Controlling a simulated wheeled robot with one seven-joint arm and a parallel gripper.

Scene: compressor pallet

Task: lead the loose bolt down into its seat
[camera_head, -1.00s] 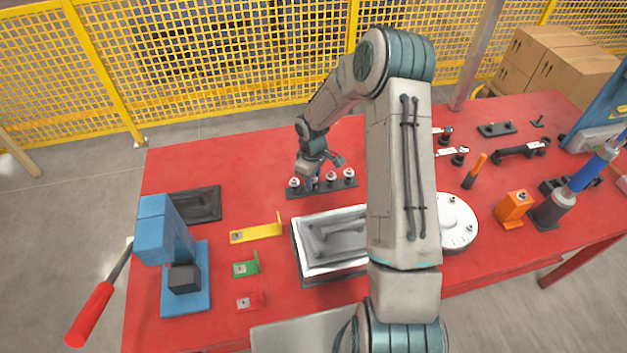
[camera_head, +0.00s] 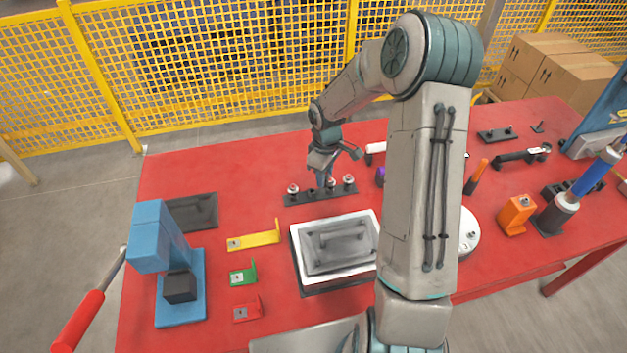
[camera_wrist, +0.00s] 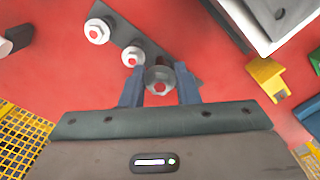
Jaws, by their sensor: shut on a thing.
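My gripper (camera_wrist: 160,90) is shut on a hex-headed bolt (camera_wrist: 160,76), held between the two blue-grey fingers in the wrist view. The held bolt looks larger than the bolts beside it. A dark strip (camera_wrist: 117,22) runs under it and carries two more pale bolts, one (camera_wrist: 97,31) farther off and one (camera_wrist: 132,56) close to the left finger. In the head view my gripper (camera_head: 322,180) is down at the dark strip (camera_head: 308,197) on the red table. The held bolt's lower end is hidden, so I cannot tell whether it is clear of the strip.
A white-rimmed tray (camera_head: 297,255) lies in front of the strip. My arm partly hides a round white cover (camera_head: 468,230). Yellow (camera_head: 255,241), green (camera_head: 243,276) and red (camera_head: 247,310) brackets and a blue stand (camera_head: 150,235) are to the left. Behind is a yellow fence (camera_head: 230,75).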

